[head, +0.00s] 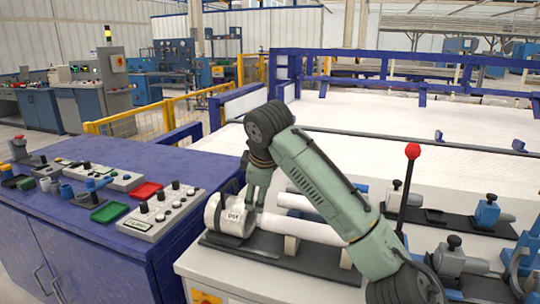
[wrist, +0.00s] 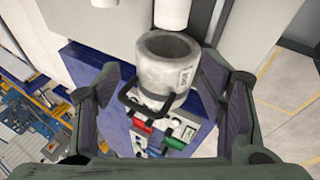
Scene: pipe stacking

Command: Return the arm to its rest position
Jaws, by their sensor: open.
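My gripper (head: 257,196) points down beside the labelled collar (head: 226,217) of a white pipe (head: 305,229), close to where collar and pipe meet. The pipe lies level on supports over a dark base plate (head: 262,256). In the wrist view my gripper (wrist: 158,72) is open, its two fingers wide apart. The hollow grey-white collar (wrist: 172,62) shows between them, with gaps on both sides. I cannot tell whether a fingertip touches it. My arm reaches from the lower right, bent at the elbow, and hides part of the pipe and the bench behind it.
A purple bench (head: 75,215) with control boxes, a red tray (head: 146,190) and a green tray (head: 109,212) stands at left. A red-knobbed lever (head: 412,152) and blue clamps (head: 486,213) stand right of my arm. The large white table (head: 390,130) behind is mostly bare.

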